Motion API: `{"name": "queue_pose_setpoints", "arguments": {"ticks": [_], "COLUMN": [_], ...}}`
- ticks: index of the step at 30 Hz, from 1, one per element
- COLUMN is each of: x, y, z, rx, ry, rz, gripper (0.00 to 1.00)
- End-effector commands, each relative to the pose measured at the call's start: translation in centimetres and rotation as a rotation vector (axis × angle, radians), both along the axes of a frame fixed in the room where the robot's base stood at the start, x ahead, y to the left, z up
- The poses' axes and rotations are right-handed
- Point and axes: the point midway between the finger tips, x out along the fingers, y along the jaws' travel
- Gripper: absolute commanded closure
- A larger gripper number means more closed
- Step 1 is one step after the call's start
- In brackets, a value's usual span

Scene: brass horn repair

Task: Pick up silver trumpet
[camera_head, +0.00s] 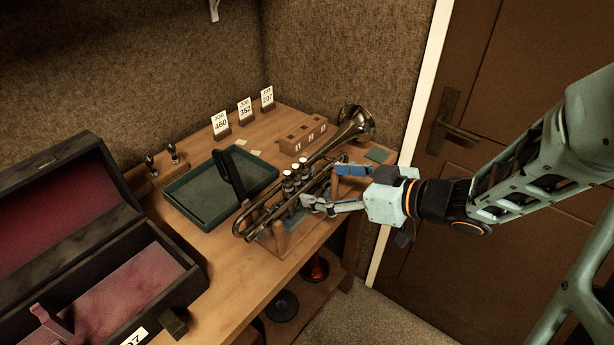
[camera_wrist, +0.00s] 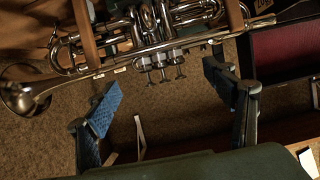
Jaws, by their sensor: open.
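The silver trumpet (camera_head: 352,124) rests on a wooden stand (camera_head: 280,236) on the workbench, its bell up and toward the back right. Its valves (camera_head: 293,178) show at mid-body. In the wrist view the trumpet (camera_wrist: 28,96) lies across the top, its bell at left and its valve section between two wooden uprights (camera_wrist: 236,16). My gripper (camera_head: 322,186) is open and empty, at the right side of the trumpet. In the wrist view its fingers (camera_wrist: 163,82) are spread, one on either side of the valve section in the picture; I cannot tell whether either touches the trumpet.
A green tray (camera_head: 205,196) lies left of the trumpet, with a dark upright piece near it. An open case with red lining (camera_head: 85,190) stands at the left. A wooden block (camera_head: 303,135) and job cards (camera_head: 245,108) stand behind. A door (camera_head: 510,120) is at the right.

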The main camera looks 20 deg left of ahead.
Motion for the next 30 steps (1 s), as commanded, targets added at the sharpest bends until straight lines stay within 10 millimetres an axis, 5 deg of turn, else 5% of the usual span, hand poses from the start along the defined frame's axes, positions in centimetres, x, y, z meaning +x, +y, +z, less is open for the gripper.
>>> {"name": "queue_pose_setpoints", "arguments": {"ticks": [18,26,30], "x": [2.4,2.6,2.6], "y": [6.3,6.5,6.5], "z": [-2.8,-2.9,-2.8], "rx": [-0.002,-0.002,-0.002], "ry": [-0.001,-0.003,-0.003], "rz": [-0.001,-0.003,-0.003], "gripper": [0.24,0.24,0.37]}}
